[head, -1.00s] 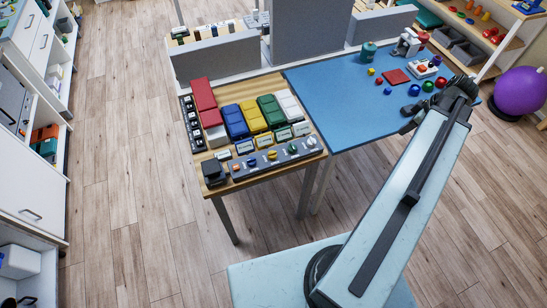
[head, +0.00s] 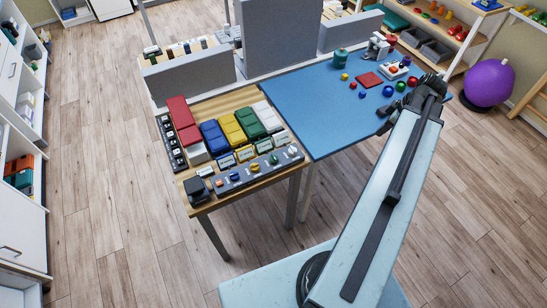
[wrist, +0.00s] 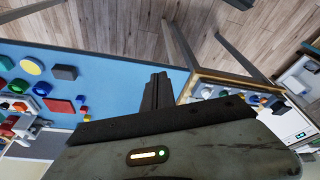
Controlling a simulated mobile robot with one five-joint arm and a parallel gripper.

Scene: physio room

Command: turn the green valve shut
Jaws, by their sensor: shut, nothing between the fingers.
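A small green knob (head: 274,159), which looks like the green valve, sits on a dark grey strip (head: 243,179) along the front edge of the wooden table (head: 203,208). Yellow, blue and pale knobs share the strip. My gripper (head: 428,88) is at the far end of my arm, over the right part of the blue table top, well to the right of the strip and apart from it. In the wrist view its dark fingers (wrist: 157,90) are together and empty. I cannot make out the green knob in the wrist view.
Coloured bins (head: 232,131) stand behind the strip. Grey panels (head: 190,79) rise at the back. The floor (head: 120,200) left of the table is clear.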

